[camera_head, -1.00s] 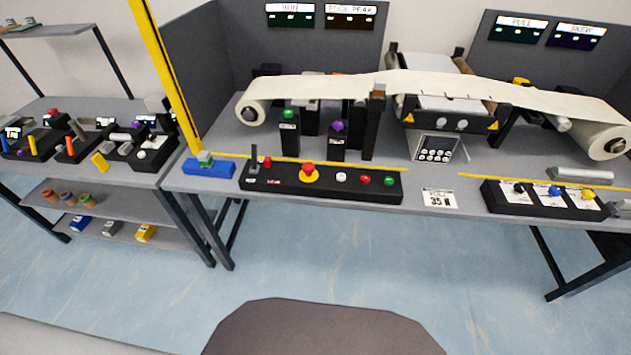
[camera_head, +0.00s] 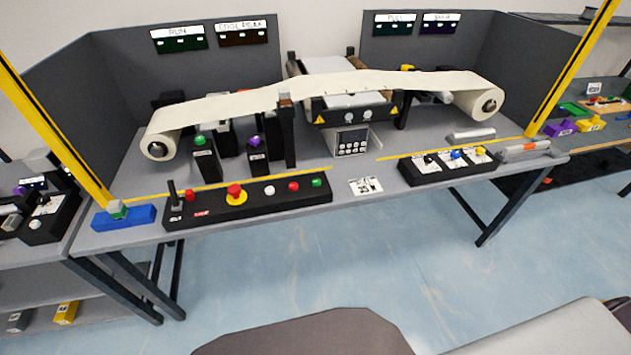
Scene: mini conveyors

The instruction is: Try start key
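A long black control box (camera_head: 250,202) lies along the front of the table. On it are an upright black lever (camera_head: 173,191) at the left end, a small red knob (camera_head: 190,195), a red mushroom button on a yellow ring (camera_head: 236,198), a white button (camera_head: 269,190), a red button (camera_head: 293,186) and a green button (camera_head: 317,182). I cannot tell which of these, if any, is the start key; the labels are too small to read. Neither of my grippers shows in the head view.
A web machine with a cream strip (camera_head: 330,88) stands behind the control box. A blue block (camera_head: 124,217) sits to its left and a black box with small knobs (camera_head: 447,167) to its right. Yellow posts (camera_head: 52,130) rise at both table ends. The floor (camera_head: 330,260) in front is clear.

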